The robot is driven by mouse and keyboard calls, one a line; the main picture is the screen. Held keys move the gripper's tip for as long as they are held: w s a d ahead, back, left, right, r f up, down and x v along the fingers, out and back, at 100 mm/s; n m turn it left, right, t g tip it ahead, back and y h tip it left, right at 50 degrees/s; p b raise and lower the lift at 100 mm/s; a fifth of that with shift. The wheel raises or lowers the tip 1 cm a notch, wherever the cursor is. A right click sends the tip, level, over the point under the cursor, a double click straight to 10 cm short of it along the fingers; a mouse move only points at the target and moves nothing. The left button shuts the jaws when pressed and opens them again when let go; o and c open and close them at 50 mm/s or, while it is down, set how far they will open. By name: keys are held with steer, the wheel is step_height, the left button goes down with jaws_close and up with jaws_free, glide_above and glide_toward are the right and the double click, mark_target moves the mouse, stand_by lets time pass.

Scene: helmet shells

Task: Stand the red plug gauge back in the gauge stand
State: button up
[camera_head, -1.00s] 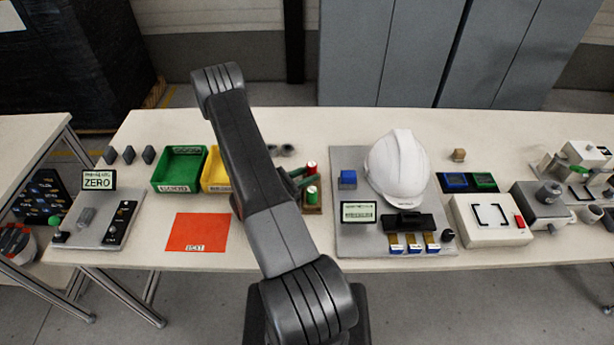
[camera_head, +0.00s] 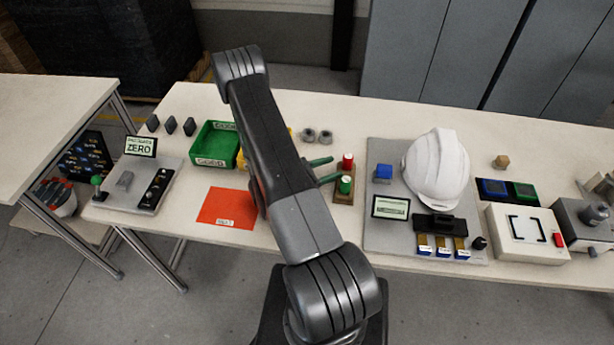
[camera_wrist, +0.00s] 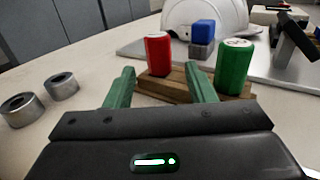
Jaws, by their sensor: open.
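The red plug gauge (camera_head: 348,161) stands upright in the wooden gauge stand (camera_head: 344,198), beside a green gauge (camera_head: 345,185). In the wrist view the red gauge (camera_wrist: 158,54) is at the left end of the stand (camera_wrist: 165,89), and the green gauge (camera_wrist: 235,66) is at the right end. My gripper (camera_head: 327,170) has green fingers, apart and empty, just left of the gauges. In the wrist view my gripper (camera_wrist: 160,80) points at the stand, with the red gauge beyond the gap between the fingertips. The gauges' lower ends are hidden in the stand.
Two grey rings (camera_wrist: 40,97) lie left of the fingers in the wrist view. A grey board with a white helmet (camera_head: 437,168) is right of the stand. An orange sheet (camera_head: 228,207) and a green bin (camera_head: 214,146) are to the left.

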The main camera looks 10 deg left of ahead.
steer(key=b+v, duration=0.1)
steer(key=v, duration=0.6)
steer(key=shift+s+a+r+b, duration=0.1)
steer(key=shift+a+b, duration=0.15)
steer(key=shift+b, duration=0.05)
